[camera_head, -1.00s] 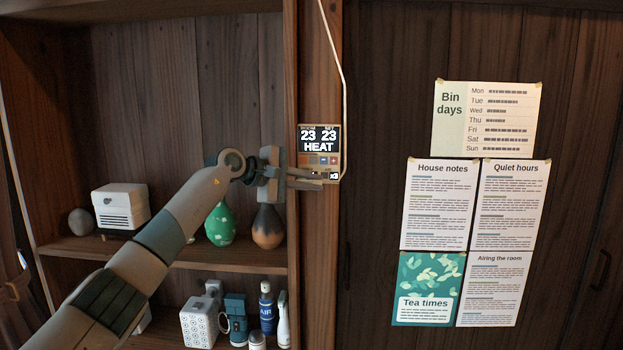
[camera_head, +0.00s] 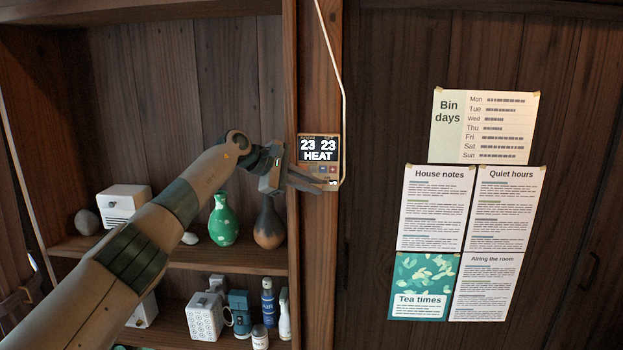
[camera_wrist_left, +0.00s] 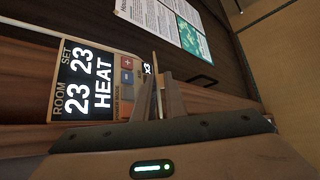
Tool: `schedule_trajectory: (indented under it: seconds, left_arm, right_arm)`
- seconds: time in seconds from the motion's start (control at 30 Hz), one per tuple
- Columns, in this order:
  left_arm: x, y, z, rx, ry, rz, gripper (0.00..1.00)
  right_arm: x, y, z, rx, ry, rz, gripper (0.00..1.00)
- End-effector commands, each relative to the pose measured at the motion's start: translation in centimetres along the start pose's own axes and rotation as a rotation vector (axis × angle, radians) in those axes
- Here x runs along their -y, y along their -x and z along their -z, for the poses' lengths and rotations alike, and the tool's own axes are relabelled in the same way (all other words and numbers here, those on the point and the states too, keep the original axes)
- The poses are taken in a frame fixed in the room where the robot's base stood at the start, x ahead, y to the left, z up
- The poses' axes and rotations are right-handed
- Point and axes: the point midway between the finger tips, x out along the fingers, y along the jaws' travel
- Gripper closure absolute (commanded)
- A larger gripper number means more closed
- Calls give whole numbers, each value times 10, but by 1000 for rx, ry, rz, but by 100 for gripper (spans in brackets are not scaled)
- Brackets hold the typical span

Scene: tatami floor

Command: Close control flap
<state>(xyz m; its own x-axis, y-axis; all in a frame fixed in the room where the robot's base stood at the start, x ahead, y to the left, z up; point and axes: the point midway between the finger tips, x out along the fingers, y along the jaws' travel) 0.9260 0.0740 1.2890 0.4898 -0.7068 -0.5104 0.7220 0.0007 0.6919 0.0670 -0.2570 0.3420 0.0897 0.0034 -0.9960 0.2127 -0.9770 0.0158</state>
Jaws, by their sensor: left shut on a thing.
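The control panel (camera_head: 320,150) is on the wooden post, its screen reading 23, 23 and HEAT; it also shows sideways in the left wrist view (camera_wrist_left: 88,85). Red and blue buttons are on its lower part. My left gripper (camera_head: 331,184) is at the panel's lower edge, its fingers slanting down to the right. In the left wrist view its fingers (camera_wrist_left: 159,90) are shut on a thin tan piece that stands out from the panel beside the buttons, apparently the control flap (camera_wrist_left: 155,72). The fingers hide much of the flap, so its exact angle is unclear. My right gripper is out of view.
An open shelf (camera_head: 180,258) left of the post holds a white box (camera_head: 122,203), a green vase (camera_head: 223,222), a brown vase (camera_head: 269,226) and several bottles. A pale cable (camera_head: 341,75) runs down to the panel. Paper notices (camera_head: 437,208) hang on the dark wall at right.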

Motion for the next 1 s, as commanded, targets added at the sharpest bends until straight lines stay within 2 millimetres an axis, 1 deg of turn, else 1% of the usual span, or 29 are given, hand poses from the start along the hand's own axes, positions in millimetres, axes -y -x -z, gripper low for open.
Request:
schedule_trajectory:
  seconds: [0.03, 0.27, 0.3, 0.33, 0.77, 0.87, 1.0]
  left_arm:
    - [5, -3, 2, -2, 5, 11, 100]
    - [5, -3, 3, -1, 4, 11, 100]
    - [5, -3, 2, -1, 3, 10, 80]
    - [5, -3, 2, -1, 3, 10, 73]
    - [2, 2, 1, 0, 0, 2, 73]
    - [2, 7, 2, 0, -1, 1, 73]
    - [3, 21, 3, -1, -2, 1, 73]
  right_arm:
    - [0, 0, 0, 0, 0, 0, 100]
    - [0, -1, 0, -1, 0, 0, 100]
    - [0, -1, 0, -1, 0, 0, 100]
    - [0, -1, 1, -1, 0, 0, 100]
    - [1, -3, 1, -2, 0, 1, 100]
    - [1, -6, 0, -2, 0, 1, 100]
    - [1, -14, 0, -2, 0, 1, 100]
